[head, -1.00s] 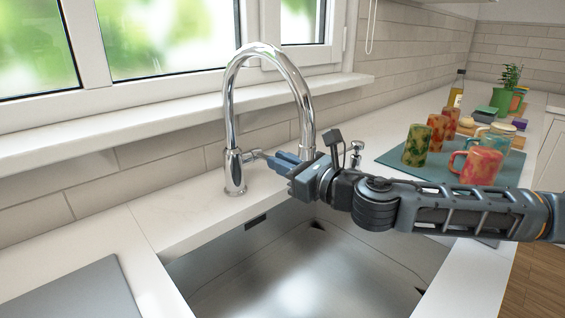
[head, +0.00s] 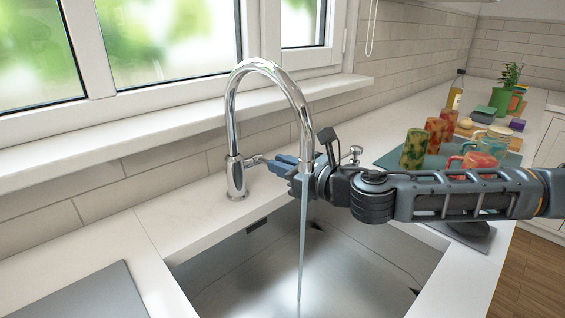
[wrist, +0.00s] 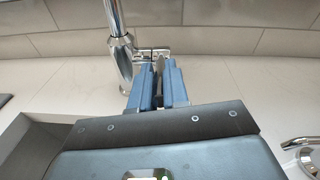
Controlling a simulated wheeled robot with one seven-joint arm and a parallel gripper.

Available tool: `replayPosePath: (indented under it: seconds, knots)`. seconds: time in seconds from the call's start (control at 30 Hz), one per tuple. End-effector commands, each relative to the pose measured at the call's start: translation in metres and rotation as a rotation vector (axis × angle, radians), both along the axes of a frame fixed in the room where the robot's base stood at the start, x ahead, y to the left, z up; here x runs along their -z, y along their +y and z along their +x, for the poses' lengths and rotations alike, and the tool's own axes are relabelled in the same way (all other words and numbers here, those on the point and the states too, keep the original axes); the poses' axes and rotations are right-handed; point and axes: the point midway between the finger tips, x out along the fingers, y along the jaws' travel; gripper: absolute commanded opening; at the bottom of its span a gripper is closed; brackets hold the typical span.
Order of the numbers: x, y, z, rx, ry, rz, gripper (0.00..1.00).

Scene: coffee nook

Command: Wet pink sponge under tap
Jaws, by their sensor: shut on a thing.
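The chrome tap (head: 232,150) stands behind the sink, its spout curving over the basin (head: 285,270). A stream of water (head: 302,240) runs from the spout into the basin. My gripper (head: 278,163) is at the tap's side lever (head: 254,160). In the wrist view its two blue fingers (wrist: 158,72) are shut on the tap lever (wrist: 158,60), just right of the tap body (wrist: 122,58). I cannot make out a pink sponge in either view.
Mugs and patterned cups (head: 413,148) stand on a teal mat (head: 388,160) at right. Small coloured blocks (head: 483,117), a bottle (head: 456,90) and a green pot plant (head: 502,98) are farther back. A grey board (head: 95,295) lies at front left.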

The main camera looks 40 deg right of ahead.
Motion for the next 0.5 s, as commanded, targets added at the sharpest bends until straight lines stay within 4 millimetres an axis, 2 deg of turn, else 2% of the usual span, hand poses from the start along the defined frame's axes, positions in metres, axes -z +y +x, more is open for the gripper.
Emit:
replayPosePath:
  seconds: [0.03,0.07,0.3,0.5]
  knots:
    - [-0.0004,0.0008,0.0001,-0.002,-0.002,-0.001,0.00]
    - [-0.0004,0.0008,0.0001,-0.002,-0.002,-0.001,0.16]
    - [-0.0003,0.0004,0.0000,-0.001,-0.002,-0.001,0.39]
    - [-0.0004,0.0002,0.0000,0.000,-0.001,-0.001,0.40]
